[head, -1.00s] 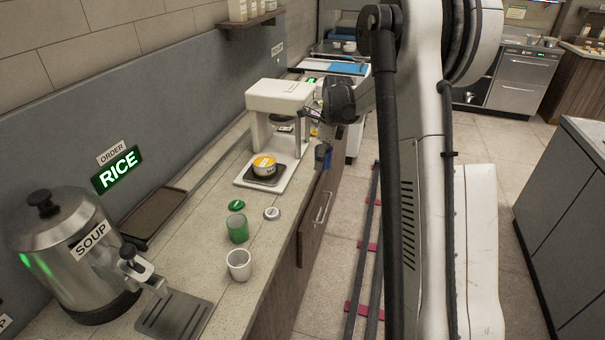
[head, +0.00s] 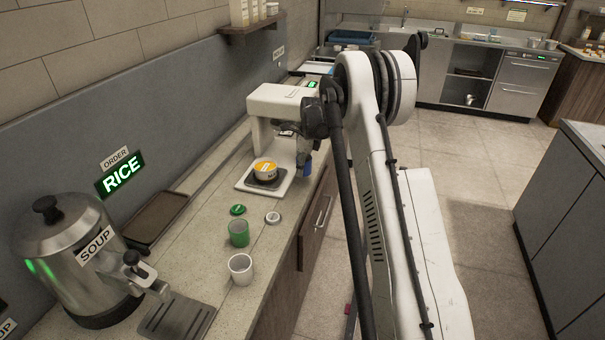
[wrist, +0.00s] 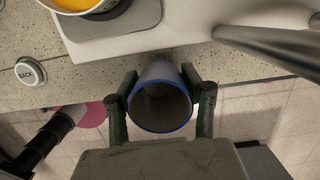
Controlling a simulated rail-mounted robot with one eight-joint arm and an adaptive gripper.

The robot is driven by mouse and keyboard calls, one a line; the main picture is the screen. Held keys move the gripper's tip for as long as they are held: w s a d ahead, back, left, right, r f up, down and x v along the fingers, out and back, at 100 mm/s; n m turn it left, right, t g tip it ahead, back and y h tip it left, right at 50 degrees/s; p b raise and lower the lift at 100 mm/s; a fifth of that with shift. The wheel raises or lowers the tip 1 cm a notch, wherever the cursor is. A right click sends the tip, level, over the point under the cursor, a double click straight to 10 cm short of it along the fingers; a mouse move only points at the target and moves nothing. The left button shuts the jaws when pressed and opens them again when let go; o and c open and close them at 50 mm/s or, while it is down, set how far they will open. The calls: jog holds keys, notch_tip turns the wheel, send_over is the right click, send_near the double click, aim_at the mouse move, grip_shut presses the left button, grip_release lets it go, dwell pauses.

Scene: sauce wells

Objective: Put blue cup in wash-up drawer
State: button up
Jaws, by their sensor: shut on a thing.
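The blue cup (wrist: 160,106) is between the fingers of my gripper (wrist: 160,82) in the wrist view, with its open mouth facing the camera. Its inside looks dark and empty. In the head view the blue cup (head: 307,169) hangs below my gripper (head: 304,156), beside the front edge of the counter near the white machine. My gripper is shut on the cup. A dark wood front with a bar handle (head: 323,212) is below the counter edge and looks shut. I cannot tell which front is the wash-up drawer.
A green cup (head: 239,233), a white cup (head: 240,269) and a BACK button (wrist: 30,71) are on the counter. Steel units (head: 522,82) stand far back right. The floor between is open.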

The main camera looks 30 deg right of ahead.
jog(key=shift+f, duration=1.55)
jog(key=shift+f, duration=0.2)
jog(key=o, duration=1.2)
jog(key=shift+r, duration=0.1)
